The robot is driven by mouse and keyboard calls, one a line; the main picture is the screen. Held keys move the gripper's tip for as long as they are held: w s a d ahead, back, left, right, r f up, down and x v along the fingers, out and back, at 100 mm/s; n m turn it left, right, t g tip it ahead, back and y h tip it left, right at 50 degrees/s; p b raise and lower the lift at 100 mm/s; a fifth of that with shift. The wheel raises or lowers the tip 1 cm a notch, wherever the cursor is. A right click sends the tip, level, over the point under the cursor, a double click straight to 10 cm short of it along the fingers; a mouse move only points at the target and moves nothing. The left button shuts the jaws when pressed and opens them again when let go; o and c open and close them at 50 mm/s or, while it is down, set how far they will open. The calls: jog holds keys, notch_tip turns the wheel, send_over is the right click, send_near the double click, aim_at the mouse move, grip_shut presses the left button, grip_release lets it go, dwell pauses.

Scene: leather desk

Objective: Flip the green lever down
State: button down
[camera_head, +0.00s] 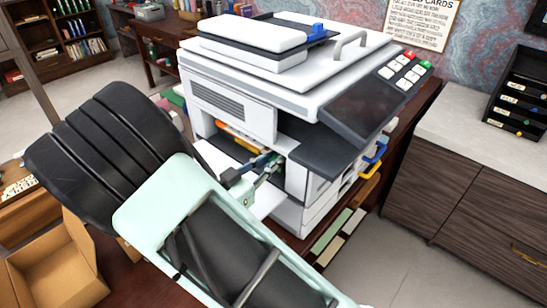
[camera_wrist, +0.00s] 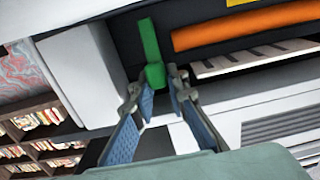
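The green lever (camera_wrist: 150,45) is in the wrist view, inside the dark open bay of the white printer (camera_wrist: 85,65). It is a flat bar with a thicker block at one end. My gripper (camera_wrist: 158,86) is open, with its blue-padded fingers apart. The lever's block end shows between the two fingertips; I cannot tell whether either finger touches it. In the head view my gripper (camera_head: 265,172) reaches into the front opening of the printer (camera_head: 245,110), and the fingers and arm largely hide the lever there.
An orange roller (camera_wrist: 245,28) lies beside the lever in the bay. A control panel (camera_head: 362,105) overhangs the printer at the right. Blue and yellow handles (camera_head: 372,160) stick out of its side. A cardboard box (camera_head: 55,275) is at lower left. A stone-topped cabinet (camera_head: 465,190) stands at right.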

dwell(0.3)
jog(key=b, duration=0.1)
jog(key=f+t+h+b, duration=0.1)
jog(key=shift+s+a+f+b, duration=0.1)
jog(key=shift+s+a+b, duration=0.15)
jog(key=shift+b, duration=0.15)
jog(key=shift+s+a+t+h+b, duration=0.3)
jog(key=shift+t+h+b, duration=0.2)
jog(key=shift+b, duration=0.45)
jog(key=c, duration=2.2)
grip_release()
jog(key=shift+o, duration=0.2)
